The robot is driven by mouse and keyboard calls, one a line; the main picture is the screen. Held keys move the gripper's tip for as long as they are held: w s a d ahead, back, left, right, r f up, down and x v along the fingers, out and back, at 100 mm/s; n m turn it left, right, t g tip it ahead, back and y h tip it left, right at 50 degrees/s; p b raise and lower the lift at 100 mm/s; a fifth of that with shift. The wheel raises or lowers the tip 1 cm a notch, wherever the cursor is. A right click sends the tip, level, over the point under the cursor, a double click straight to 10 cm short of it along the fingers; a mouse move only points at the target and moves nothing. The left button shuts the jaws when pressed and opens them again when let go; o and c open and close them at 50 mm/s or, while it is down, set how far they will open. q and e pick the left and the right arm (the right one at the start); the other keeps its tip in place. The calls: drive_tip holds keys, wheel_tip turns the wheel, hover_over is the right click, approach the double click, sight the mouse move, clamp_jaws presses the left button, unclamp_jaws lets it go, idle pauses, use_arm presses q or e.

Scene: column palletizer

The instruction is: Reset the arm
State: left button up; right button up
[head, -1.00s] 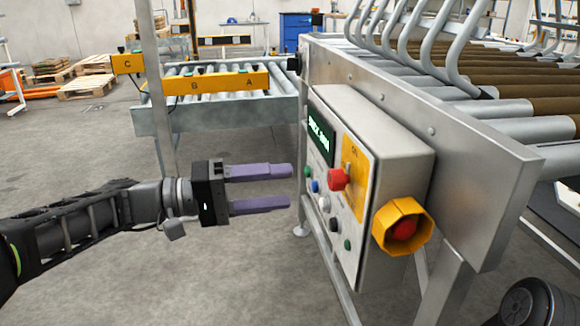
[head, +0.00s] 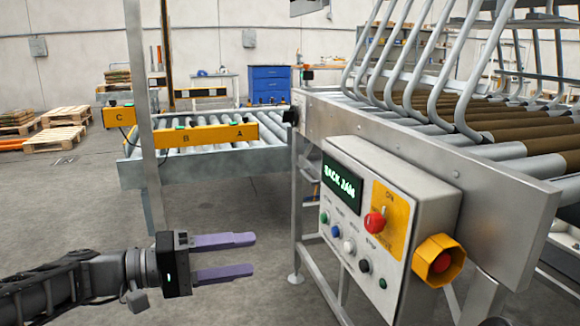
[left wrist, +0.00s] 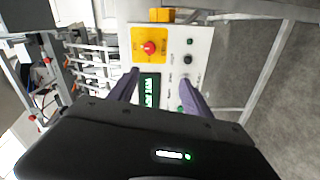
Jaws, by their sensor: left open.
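My left gripper (head: 226,257) reaches in from the lower left of the head view. Its two purple fingers are apart with nothing between them. It is apart from the control box (head: 408,188), which stands to its right on the conveyor frame. The box has a green-lit display (head: 342,182), a red knob (head: 375,223) on a yellow plate, several small buttons, and a red button in a yellow guard (head: 440,260). In the left wrist view the open fingers (left wrist: 160,95) point toward the box's face. My right gripper is not in view.
A roller conveyor with bent grey bars (head: 470,70) runs behind the box. A second conveyor (head: 200,160) with yellow lettered rails and a grey post (head: 145,100) stand behind my left gripper. Pallets (head: 55,138) lie at the far left. The floor between is clear.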

use_arm(q)
drive_tip(key=s+d+f+n+g+y+p, duration=0.15)
drive_tip(key=f+y+p, duration=0.35)
drive_tip(key=f, duration=0.5)
drive_tip(key=s+f+n+g+y+p, duration=0.2)
drive_tip(key=f+p, duration=0.6)
drive_tip(key=f, duration=0.2)
drive_tip(key=s+f+m+y+p, duration=0.1)
drive_tip(key=s+f+p, duration=0.3)
drive_tip(key=s+p, duration=0.4)
drive_tip(key=s+f+m+g+y+p, duration=0.1)
drive_tip(key=s+f+m+y+p, duration=0.1)
drive_tip(key=s+p, duration=0.6)
drive_tip(key=s+f+y, duration=0.1)
drive_tip(key=s+y, duration=0.1)
drive_tip(key=s, duration=0.1)
drive_tip(key=shift+d+f, duration=0.2)
drive_tip(key=shift+f, duration=0.15)
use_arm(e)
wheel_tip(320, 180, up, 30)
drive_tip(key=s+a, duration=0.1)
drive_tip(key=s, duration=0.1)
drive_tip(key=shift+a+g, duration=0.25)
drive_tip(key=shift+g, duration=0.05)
use_arm(q)
drive_tip(key=shift+s, duration=0.1)
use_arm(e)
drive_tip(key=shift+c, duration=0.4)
